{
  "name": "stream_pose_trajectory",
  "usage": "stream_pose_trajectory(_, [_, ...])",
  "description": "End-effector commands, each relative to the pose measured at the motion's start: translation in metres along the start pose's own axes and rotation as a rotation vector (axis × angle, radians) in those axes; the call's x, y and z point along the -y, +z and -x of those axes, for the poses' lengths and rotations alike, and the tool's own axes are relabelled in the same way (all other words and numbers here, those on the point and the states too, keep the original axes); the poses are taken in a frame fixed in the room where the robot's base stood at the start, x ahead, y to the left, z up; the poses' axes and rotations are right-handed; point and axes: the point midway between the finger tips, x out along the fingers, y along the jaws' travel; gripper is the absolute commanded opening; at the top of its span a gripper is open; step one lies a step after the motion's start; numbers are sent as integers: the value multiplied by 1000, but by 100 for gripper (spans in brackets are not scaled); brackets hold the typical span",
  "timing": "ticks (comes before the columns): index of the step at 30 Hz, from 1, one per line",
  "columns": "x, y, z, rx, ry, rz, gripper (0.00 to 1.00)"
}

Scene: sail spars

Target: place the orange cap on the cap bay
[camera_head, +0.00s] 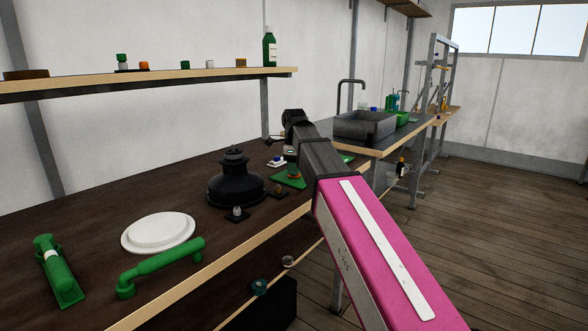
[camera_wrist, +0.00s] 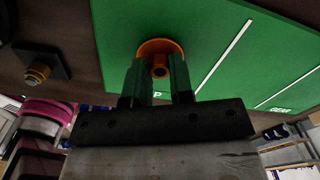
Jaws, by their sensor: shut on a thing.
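The orange cap (camera_wrist: 156,46) is a round flange with a hollow stub, held between the fingertips of my gripper (camera_wrist: 160,68) in the wrist view. My gripper is shut on its stub. Behind the cap lies a green mat (camera_wrist: 215,45) with white lines dividing it into bays. The cap is in front of the bay whose label ends in P, the rest hidden by a finger; another bay reads GEAR. I cannot tell whether the cap touches the mat. In the head view the mat (camera_head: 284,181) lies on the bench under my gripper, where the cap is hard to make out.
A small brass fitting on a dark square base (camera_wrist: 38,72) stands beside the mat. A black bell-shaped housing (camera_head: 235,180) stands left of the mat on the bench. A white plate (camera_head: 158,232) and green handles (camera_head: 160,266) lie farther left. A shelf (camera_head: 200,75) runs above.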

Motion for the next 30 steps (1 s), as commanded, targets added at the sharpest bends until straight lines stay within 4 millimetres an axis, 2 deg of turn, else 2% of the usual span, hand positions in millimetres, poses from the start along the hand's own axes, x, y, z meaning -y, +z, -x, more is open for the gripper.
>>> stream_pose_trajectory(7, [0, 0, -3, 0, 0, 0, 0])
stream_pose_trajectory(8, [0, 0, -2, 0, 0, 0, 31])
stream_pose_trajectory(9, [0, 0, -2, 0, 0, 0, 44])
stream_pose_trajectory(10, [0, 0, -2, 0, 0, 0, 47])
stream_pose_trajectory(18, [0, 0, -2, 0, 0, 0, 47])
stream_pose_trajectory(22, [0, 0, 5, 0, 0, 0, 47])
stream_pose_trajectory(26, [1, 1, 22, 1, -2, 0, 47])
stream_pose_trajectory(30, [2, 1, 48, 1, -2, 0, 47])
